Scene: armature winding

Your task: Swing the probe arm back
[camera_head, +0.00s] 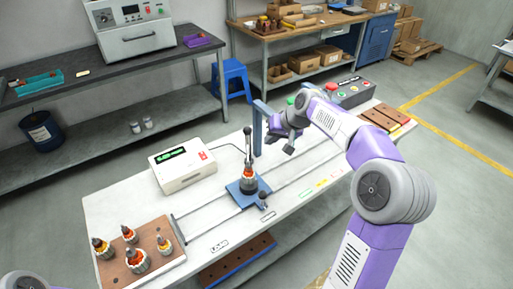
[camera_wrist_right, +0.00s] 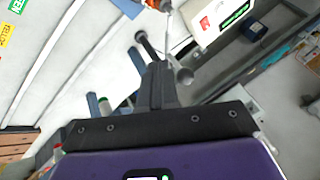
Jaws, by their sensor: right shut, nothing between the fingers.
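The probe (camera_head: 248,146), a dark upright rod, stands over an armature with an orange-red winding (camera_head: 249,174) on a blue fixture plate (camera_head: 236,189). A blue post (camera_head: 257,132) rises just beside it. My right gripper (camera_head: 281,138) is to the right of the probe and post, above the bench, shut and empty. In the right wrist view my right gripper (camera_wrist_right: 156,82) has its fingers together. A silver rod with a ball end (camera_wrist_right: 184,76) and a black knob (camera_wrist_right: 141,38) show close to the fingertips; whether they touch cannot be told. My left gripper is out of view.
A white meter (camera_head: 183,165) with a green display stands left of the probe, with a cable towards it. A wooden block (camera_head: 112,273) holds several armatures at the front left. A control box (camera_head: 350,92) with buttons and brown trays (camera_head: 390,117) are at the right. Rails (camera_head: 207,199) cross the bench.

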